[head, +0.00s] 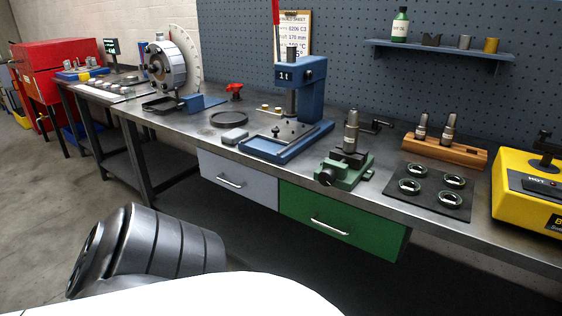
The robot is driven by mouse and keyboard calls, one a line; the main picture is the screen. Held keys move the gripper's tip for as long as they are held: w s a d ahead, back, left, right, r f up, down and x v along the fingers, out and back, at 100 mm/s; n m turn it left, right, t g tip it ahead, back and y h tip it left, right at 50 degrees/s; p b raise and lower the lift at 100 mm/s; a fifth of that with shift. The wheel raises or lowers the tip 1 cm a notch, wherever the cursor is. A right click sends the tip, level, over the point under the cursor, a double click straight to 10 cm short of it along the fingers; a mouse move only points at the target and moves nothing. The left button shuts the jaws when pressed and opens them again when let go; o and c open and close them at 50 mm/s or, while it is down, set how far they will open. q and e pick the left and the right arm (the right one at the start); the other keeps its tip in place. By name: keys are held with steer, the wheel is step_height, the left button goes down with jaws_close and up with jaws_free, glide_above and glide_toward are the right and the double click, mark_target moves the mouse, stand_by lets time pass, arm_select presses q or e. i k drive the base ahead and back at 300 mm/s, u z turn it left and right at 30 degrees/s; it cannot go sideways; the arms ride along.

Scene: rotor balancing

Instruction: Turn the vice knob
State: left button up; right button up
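A small green vice (352,180) stands near the front edge of the bench, right of the blue press. A dark round knob (327,177) sits at its front left end. A grey tapered metal piece (351,131) stands upright in or on the vice; I cannot tell whether the jaws clamp it. Neither of my grippers is in view, and nothing of mine touches the vice.
A blue press (306,92) with a red lever stands left of the vice. A black mat (431,176) with several rings, a wooden rack (470,153) and a yellow machine (532,190) are to the right. A green drawer (375,236) is shut below.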

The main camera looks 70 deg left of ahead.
mark_target(327, 177)
steer(key=k, duration=0.3)
steer(key=u, duration=1.1)
